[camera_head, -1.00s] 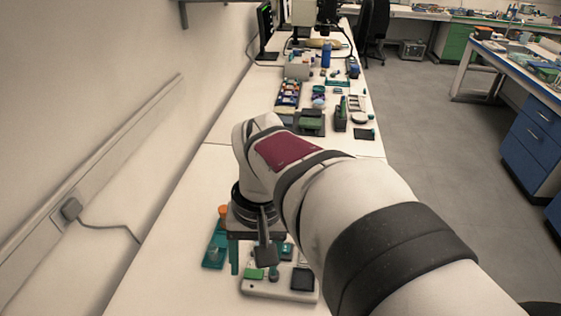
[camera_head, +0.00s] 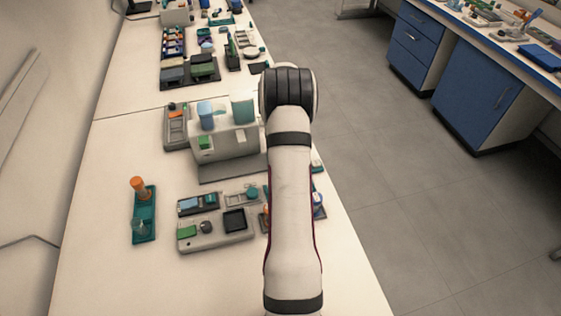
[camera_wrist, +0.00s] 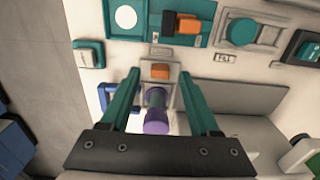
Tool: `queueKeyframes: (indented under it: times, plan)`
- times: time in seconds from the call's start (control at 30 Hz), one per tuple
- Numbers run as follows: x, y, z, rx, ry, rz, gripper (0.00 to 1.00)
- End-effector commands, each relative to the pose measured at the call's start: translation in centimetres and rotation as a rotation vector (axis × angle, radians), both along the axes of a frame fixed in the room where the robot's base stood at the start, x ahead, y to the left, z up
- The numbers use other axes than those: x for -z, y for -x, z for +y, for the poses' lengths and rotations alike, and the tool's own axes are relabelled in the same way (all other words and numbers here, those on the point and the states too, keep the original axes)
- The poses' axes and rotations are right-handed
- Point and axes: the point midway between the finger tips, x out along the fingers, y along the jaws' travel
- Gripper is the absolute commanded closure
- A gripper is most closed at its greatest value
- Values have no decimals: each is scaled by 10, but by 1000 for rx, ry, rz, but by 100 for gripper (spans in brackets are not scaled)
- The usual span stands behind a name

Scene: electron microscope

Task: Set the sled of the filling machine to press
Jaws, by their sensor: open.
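In the head view a light grey machine (camera_head: 228,142) with blue and teal blocks on top stands mid-table. I cannot tell for sure whether it is the filling machine. My gripper is hidden behind my arm there. In the wrist view my gripper (camera_wrist: 157,68) is open, with its two teal fingers apart. A small grey fixture (camera_wrist: 171,75) with an orange block (camera_wrist: 160,71) lies between and beyond the fingertips.
A grey panel with a black square (camera_head: 235,219) lies in front of the machine. A teal stand with an orange knob (camera_head: 138,186) is at left. Bare table (camera_head: 95,235) lies around them. The table's right edge is near my arm.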

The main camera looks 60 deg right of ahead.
Motion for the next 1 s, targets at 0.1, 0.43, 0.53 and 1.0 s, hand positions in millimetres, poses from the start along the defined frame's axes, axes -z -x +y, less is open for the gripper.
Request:
queueKeyframes:
  times: [0.1, 0.43, 0.53, 1.0]
  plan:
    - [13, 0, 0, 0, -1, 1, 38]
    - [20, 0, 0, 0, 1, 0, 38]
    - [19, 0, 0, 0, 1, 0, 48]
    - [19, 0, 0, 0, 1, -1, 100]
